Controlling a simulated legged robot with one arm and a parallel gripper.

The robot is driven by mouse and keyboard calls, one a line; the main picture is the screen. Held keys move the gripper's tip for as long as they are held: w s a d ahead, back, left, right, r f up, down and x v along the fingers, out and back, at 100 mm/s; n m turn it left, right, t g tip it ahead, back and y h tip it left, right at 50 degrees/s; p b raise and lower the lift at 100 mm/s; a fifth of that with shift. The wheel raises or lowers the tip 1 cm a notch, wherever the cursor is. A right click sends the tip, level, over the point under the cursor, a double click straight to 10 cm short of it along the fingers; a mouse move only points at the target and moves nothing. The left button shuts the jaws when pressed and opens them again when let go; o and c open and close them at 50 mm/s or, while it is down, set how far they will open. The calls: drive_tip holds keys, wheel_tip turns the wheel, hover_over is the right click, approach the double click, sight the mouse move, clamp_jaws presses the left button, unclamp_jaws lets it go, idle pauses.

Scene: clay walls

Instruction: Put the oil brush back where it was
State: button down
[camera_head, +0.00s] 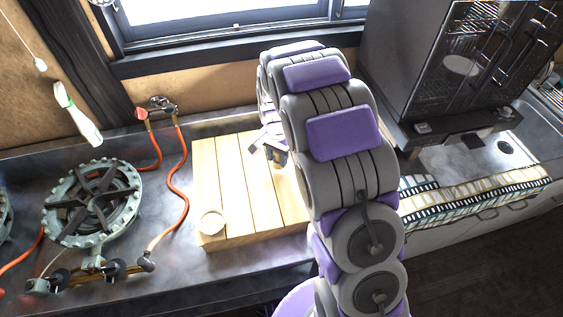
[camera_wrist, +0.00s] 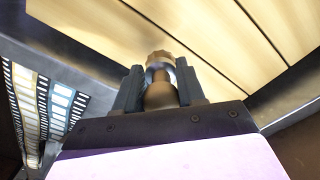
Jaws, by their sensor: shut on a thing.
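My gripper (camera_wrist: 160,88) is shut on a small brown, rounded thing with a paler ringed end, which I take to be the oil brush (camera_wrist: 160,95). Only its end shows between the fingers; its bristles cannot be made out. In the head view my gripper (camera_head: 268,146) is low over the right part of the slatted wooden board (camera_head: 235,180), partly hidden by my arm. A small brownish part of the brush (camera_head: 280,158) shows below the fingers. Whether it touches the board cannot be told. A small round, pale cup or dish (camera_head: 212,222) stands on the board's front left corner.
A gas burner (camera_head: 92,203) with orange hoses (camera_head: 178,180) stands left of the board. A dark metal cabinet (camera_head: 440,70) and a patterned cloth (camera_head: 470,195) are at right. The board's middle is clear.

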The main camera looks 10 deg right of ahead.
drive_tip(key=shift+w+d+f, duration=0.1)
drive_tip(key=shift+w+d, duration=0.2)
drive_tip(key=shift+d, duration=0.15)
drive_tip(key=f, duration=0.1)
drive_tip(key=f+b, duration=0.1)
drive_tip(key=f, duration=0.1)
drive_tip(key=shift+s+d, duration=0.1)
drive_tip(key=shift+d, duration=0.1)
drive_tip(key=shift+d+f+b, duration=0.2)
drive_tip(key=shift+f+b, duration=0.05)
drive_tip(key=shift+b, duration=0.1)
drive_tip(key=shift+d+r, duration=0.1)
drive_tip(key=shift+d, duration=0.05)
drive_tip(key=c, duration=1)
unclamp_jaws()
drive_tip(key=shift+a, duration=0.25)
drive_tip(key=shift+o, duration=1.3)
drive_tip(key=shift+a, duration=0.2)
drive_tip(key=shift+o, duration=0.3)
drive_tip(key=shift+d, duration=0.2)
